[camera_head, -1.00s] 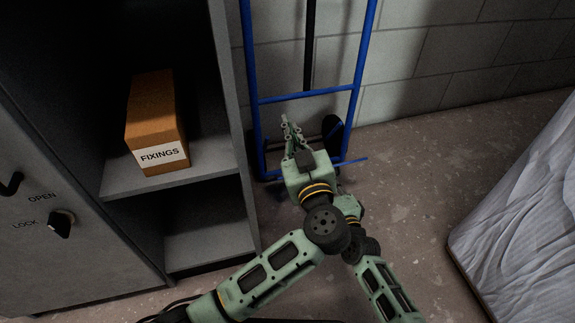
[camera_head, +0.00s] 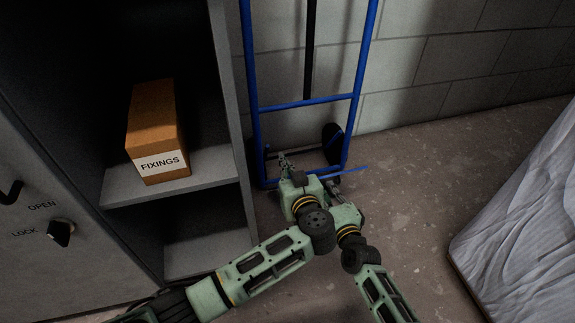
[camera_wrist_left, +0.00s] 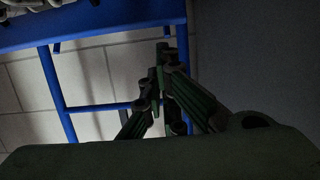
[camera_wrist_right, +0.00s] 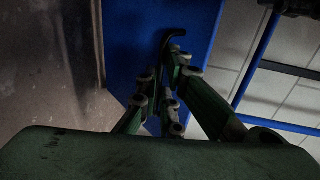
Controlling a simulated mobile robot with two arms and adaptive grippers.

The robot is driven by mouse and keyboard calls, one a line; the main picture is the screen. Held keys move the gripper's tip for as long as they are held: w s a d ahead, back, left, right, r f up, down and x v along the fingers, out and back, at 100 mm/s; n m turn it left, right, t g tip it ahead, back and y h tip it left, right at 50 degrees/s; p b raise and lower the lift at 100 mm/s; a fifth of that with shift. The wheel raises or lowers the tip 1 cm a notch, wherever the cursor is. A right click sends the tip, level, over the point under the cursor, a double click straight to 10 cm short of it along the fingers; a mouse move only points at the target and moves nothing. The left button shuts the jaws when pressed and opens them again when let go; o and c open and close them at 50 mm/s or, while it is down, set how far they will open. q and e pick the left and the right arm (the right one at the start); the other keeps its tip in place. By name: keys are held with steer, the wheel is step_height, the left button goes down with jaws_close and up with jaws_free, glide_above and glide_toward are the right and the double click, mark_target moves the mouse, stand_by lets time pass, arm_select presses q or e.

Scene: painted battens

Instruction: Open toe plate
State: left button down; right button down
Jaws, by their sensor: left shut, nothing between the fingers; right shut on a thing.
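The toe plate (camera_head: 352,170) belongs to a blue hand truck (camera_head: 303,102); in the head view it shows as a thin blue edge low on the frame. In the right wrist view it is a broad blue panel (camera_wrist_right: 130,40), and in the left wrist view a blue band (camera_wrist_left: 110,22). My right gripper (camera_head: 334,187) is low at the plate, shut on a dark curved part (camera_wrist_right: 176,34) in front of the panel. My left gripper (camera_head: 285,160) is shut and empty, inside the lower frame. What the right fingers grip is partly hidden.
A grey cabinet (camera_head: 232,100) stands left of the truck, with a FIXINGS box (camera_head: 155,130) on its shelf. A block wall (camera_head: 440,70) is behind. A pale wrapped thing (camera_head: 525,215) lies at right. Floor (camera_head: 415,190) between is clear.

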arm_select(q)
steer(key=shift+s+d+f, duration=0.2)
steer(key=shift+s+f, duration=0.3)
steer(key=shift+s, duration=0.2)
arm_select(e)
steer(key=shift+s+a+f, duration=0.1)
steer(key=shift+s+f, duration=0.1)
steer(key=shift+f, duration=0.45)
arm_select(q)
steer(key=shift+s+d+f, duration=0.2)
steer(key=shift+s+f, duration=0.4)
steer(key=shift+s, duration=0.1)
arm_select(e)
steer(key=c, duration=2.1)
jaws_free()
steer(key=shift+w+a+f, duration=0.1)
steer(key=shift+o, duration=0.8)
arm_select(q)
steer(key=shift+w+a+f, duration=0.1)
steer(key=shift+f, duration=0.05)
arm_select(e)
steer(key=shift+w+r, duration=0.1)
steer(key=shift+r, duration=0.1)
